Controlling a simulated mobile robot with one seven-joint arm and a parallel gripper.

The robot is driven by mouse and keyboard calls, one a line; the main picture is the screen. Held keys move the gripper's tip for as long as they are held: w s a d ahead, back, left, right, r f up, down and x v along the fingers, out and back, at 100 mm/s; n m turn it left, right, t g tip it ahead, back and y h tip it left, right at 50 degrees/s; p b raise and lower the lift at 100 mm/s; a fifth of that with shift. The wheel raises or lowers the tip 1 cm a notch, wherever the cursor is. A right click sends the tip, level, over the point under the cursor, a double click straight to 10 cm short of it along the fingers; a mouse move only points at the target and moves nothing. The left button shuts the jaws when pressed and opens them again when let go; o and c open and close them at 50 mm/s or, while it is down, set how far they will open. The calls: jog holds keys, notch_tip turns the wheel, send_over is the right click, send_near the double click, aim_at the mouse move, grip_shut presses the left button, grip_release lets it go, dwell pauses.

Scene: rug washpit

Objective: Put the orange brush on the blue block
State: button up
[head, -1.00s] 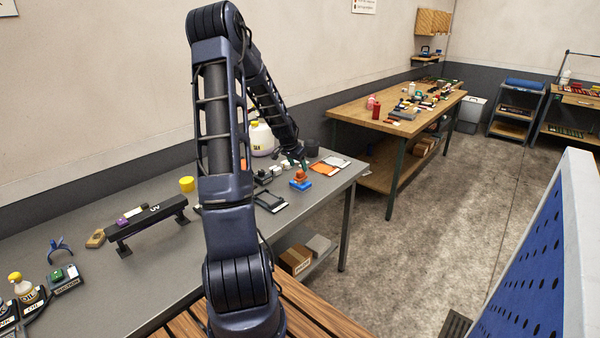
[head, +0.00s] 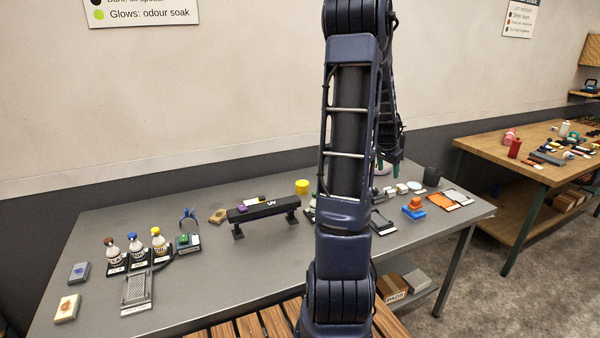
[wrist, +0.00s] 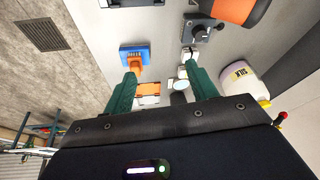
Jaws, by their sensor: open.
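The orange brush (head: 415,202) rests on top of the blue block (head: 414,213) on the grey bench. In the wrist view the orange brush (wrist: 134,67) lies over the blue block (wrist: 130,52), beyond the tip of the left finger. My gripper (head: 388,168) is in the air above the bench, up and to the left of the brush in the head view. In the wrist view its green fingers (wrist: 162,84) are spread wide with nothing held between them. The brush stands apart from the fingers in the head view.
Small white and grey items (head: 401,188) sit behind the block, and an orange-and-white card set (head: 448,199) lies to its right. A black bar stand (head: 264,210) and several bottles (head: 136,247) are farther left. Bare bench lies at the front.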

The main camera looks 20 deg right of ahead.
jog(key=a+r+n+t+y, duration=0.1)
jog(key=a+r+n, duration=0.35)
jog(key=a, duration=0.85)
jog(key=a+r+n+t+y, duration=0.1)
jog(key=a+r+n, duration=0.1)
jog(key=a+r, duration=0.75)
jog(key=s+a+n, duration=0.4)
jog(key=s+a, duration=0.3)
jog(key=a, duration=0.4)
jog(key=s+a+n+t+y, duration=0.1)
jog(key=s+a+n, duration=0.4)
jog(key=s+a, duration=0.3)
jog(key=a, duration=0.4)
jog(key=shift+s+r+y, duration=0.15)
jog(key=shift+r+y, duration=0.15)
jog(key=shift+r, duration=0.1)
jog(key=shift+a, duration=0.1)
